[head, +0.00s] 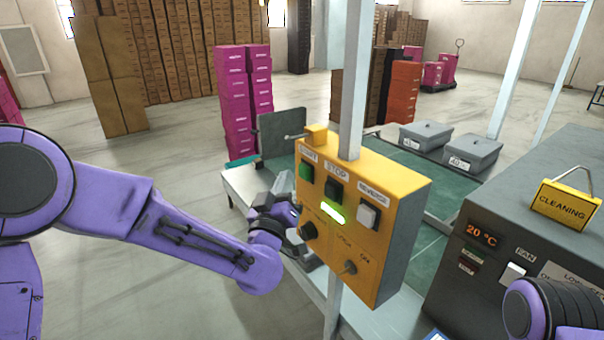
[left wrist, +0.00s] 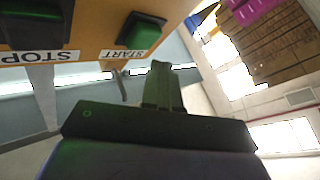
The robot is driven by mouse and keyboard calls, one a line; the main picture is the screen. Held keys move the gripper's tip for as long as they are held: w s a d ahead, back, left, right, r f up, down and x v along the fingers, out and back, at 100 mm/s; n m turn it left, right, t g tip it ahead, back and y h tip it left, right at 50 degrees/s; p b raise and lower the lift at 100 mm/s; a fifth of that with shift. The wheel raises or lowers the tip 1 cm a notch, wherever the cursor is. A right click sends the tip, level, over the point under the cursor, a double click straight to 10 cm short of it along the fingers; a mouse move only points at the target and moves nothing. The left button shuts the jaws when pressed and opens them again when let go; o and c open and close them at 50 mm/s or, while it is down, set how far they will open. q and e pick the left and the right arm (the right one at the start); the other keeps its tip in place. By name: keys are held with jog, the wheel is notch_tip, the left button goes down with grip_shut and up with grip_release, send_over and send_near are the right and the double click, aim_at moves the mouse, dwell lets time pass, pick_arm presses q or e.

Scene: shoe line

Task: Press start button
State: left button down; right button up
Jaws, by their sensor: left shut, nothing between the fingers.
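The yellow control box (head: 375,210) is fixed on a grey post. Its green START button (head: 306,171) is at the upper left of the panel, with the black STOP button (head: 334,190) to its right. My left gripper (head: 290,200) is shut and empty, just left of the panel and a little below the START button. In the left wrist view the START button (left wrist: 142,30) shows above the shut fingers (left wrist: 162,85), with a gap in the picture between them. My right gripper is not seen; only a purple part of my right arm shows at lower right.
A white REVERSE button (head: 368,213), a lit green lamp (head: 332,213) and a black knob (head: 309,230) share the panel. A grey machine with a yellow CLEANING sign (head: 564,204) stands at right.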

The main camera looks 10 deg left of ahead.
pick_arm(q)
jog(key=s+a, duration=0.3)
dwell(0.7)
jog(key=s+a+f+n+g+y+b, duration=0.1)
jog(key=s+a+f+g, duration=0.15)
jog(key=f, duration=0.75)
jog(key=s+a+f+g+b, duration=0.15)
jog(key=s+f+g, duration=0.25)
jog(key=f, duration=0.7)
jog(key=s+a+f+n+g+y+b, duration=0.1)
jog(key=s+a+f+g, duration=0.2)
jog(key=f, duration=0.7)
jog(key=s+a+f+g+y+b, duration=0.1)
jog(key=s+a+f+g, duration=0.2)
jog(key=s+f, duration=0.7)
jog(key=s+a+f+g+y+b, duration=0.1)
jog(key=s+a+f+g, duration=0.2)
jog(key=s+f, duration=0.7)
jog(key=s+g, duration=0.2)
jog(key=s, duration=0.4)
jog(key=shift+s+f+g+b, duration=0.25)
jog(key=shift+s+g+b, duration=0.1)
jog(key=shift+b, duration=0.05)
